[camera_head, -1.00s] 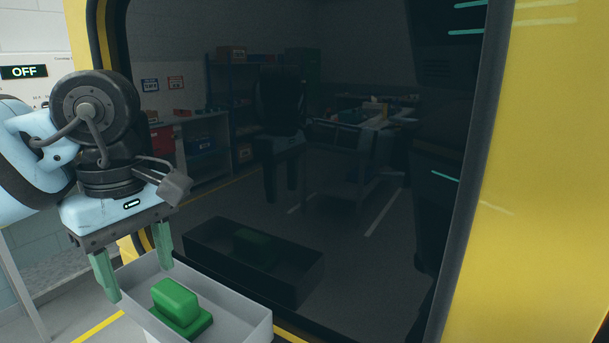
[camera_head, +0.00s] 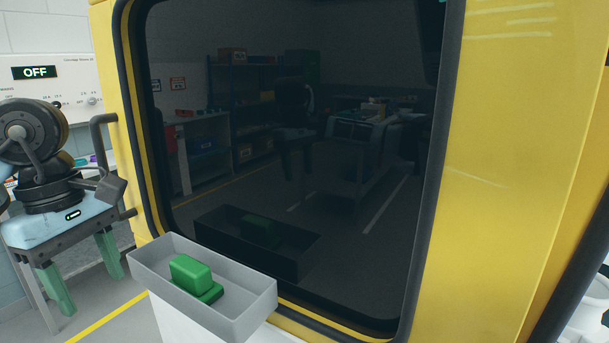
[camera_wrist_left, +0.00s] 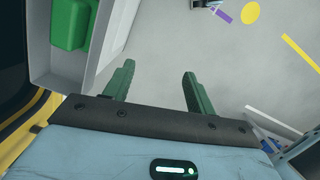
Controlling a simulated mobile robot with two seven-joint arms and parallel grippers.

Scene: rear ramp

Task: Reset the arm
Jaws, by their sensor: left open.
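My left gripper (camera_head: 82,276) hangs at the left of the head view with its two green fingers apart and nothing between them. In the left wrist view the open fingers (camera_wrist_left: 157,92) point over bare grey floor. A green block with a stepped base (camera_head: 192,275) lies in a grey tray (camera_head: 150,268), to the right of the gripper. The block (camera_wrist_left: 72,24) and the tray (camera_wrist_left: 102,50) also show at the upper left of the left wrist view. My right gripper is not in view.
A dark window (camera_head: 300,130) in a yellow frame (camera_head: 510,130) stands behind the tray and reflects the room. A dark handle (camera_head: 104,150) sticks out beside the left arm. A panel reading OFF (camera_head: 36,72) is at the far left.

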